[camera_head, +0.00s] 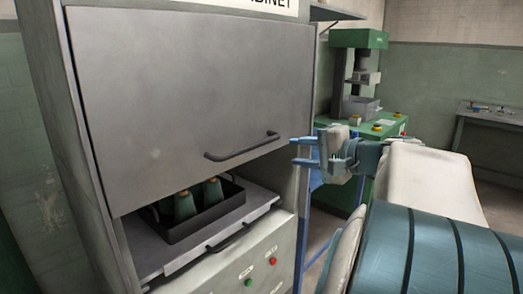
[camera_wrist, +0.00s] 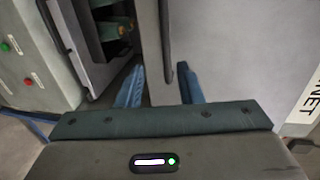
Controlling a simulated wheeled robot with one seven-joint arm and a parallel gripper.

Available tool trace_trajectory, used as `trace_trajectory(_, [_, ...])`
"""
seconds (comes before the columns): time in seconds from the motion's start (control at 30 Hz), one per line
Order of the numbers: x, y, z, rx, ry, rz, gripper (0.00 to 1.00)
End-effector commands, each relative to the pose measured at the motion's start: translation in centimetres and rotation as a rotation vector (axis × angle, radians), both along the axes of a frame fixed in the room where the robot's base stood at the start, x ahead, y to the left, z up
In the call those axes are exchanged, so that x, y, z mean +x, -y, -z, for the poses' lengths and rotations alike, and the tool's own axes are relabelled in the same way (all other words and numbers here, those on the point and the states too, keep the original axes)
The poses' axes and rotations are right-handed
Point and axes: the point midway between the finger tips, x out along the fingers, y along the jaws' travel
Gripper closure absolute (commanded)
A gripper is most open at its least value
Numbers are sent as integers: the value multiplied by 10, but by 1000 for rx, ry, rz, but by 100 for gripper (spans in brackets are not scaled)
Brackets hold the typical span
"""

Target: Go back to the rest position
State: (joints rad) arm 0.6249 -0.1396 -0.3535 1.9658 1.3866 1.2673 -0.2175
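My gripper (camera_head: 298,151) is raised in front of the right side of a grey cabinet (camera_head: 180,85). In the wrist view its two blue fingers (camera_wrist: 161,84) stand apart with nothing between them. The cabinet door is partly raised, leaving an opening beneath it; its dark bar handle (camera_head: 242,147) is to the left of and apart from my gripper in the head view.
A dark tray (camera_head: 199,223) with green cone-shaped pieces (camera_head: 185,205) sits on a pulled-out shelf (camera_head: 262,202) under the door. Green and red buttons (camera_head: 273,261) are below. A green machine (camera_head: 357,75) stands behind, and a bench (camera_head: 490,118) at far right.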

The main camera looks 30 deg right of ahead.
Motion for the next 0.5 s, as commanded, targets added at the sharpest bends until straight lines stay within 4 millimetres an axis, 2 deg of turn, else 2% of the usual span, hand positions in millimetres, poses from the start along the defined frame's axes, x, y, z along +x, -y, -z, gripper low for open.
trace_trajectory(0.17, [0, -1, 0, 0, -1, -1, 67])
trace_trajectory(0.27, [2, -12, 3, -11, -29, -26, 67])
trace_trajectory(0.37, [4, -44, 15, -50, -113, -97, 67])
trace_trajectory(0.5, [-7, -112, 47, -182, -301, -259, 67])
